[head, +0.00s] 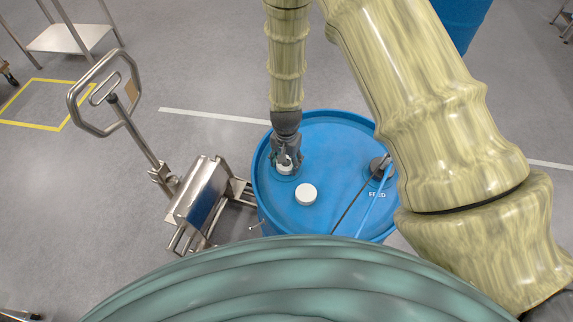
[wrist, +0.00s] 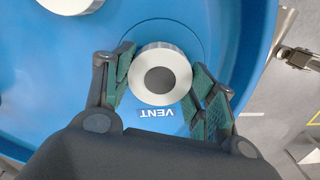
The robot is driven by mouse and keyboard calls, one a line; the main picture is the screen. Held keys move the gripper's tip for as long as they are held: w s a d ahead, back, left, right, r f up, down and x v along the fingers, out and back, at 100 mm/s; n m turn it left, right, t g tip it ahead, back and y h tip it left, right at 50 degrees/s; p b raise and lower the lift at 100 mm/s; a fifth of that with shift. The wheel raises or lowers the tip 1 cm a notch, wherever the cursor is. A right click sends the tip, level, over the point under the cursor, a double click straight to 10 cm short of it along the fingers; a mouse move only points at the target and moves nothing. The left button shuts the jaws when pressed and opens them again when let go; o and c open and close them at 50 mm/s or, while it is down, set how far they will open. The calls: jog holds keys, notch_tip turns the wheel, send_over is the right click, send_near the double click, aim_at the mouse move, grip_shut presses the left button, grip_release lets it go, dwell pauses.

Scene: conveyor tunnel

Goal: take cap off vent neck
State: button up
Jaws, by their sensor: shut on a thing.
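The vent cap (wrist: 160,80) is a round pale piece with a dark grey middle, at the "VENT" label (wrist: 158,111) on the blue drum's top (head: 329,135). My gripper (wrist: 162,65) has a green-padded finger on each side of it and is shut on it. In the head view my gripper (head: 287,160) reaches down onto the left part of the drum top, with the white cap (head: 285,169) between its fingers. The vent neck is hidden under the cap. I cannot tell whether the cap is lifted.
A second white cap (head: 306,193) is on the drum top beside my gripper. A grey fitting with a blue hose (head: 374,205) is at the "FEED" label (head: 377,195). A steel drum trolley (head: 200,195) stands left of the drum.

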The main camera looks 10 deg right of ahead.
jog(key=n, duration=0.5)
dwell(0.3)
jog(key=shift+n, duration=0.6)
jog(key=n, duration=0.4)
jog(key=n, duration=0.2)
jog(key=shift+n, duration=0.3)
jog(key=shift+r, duration=0.1)
jog(key=shift+r+p, duration=0.75)
jog(key=shift+r, duration=0.55)
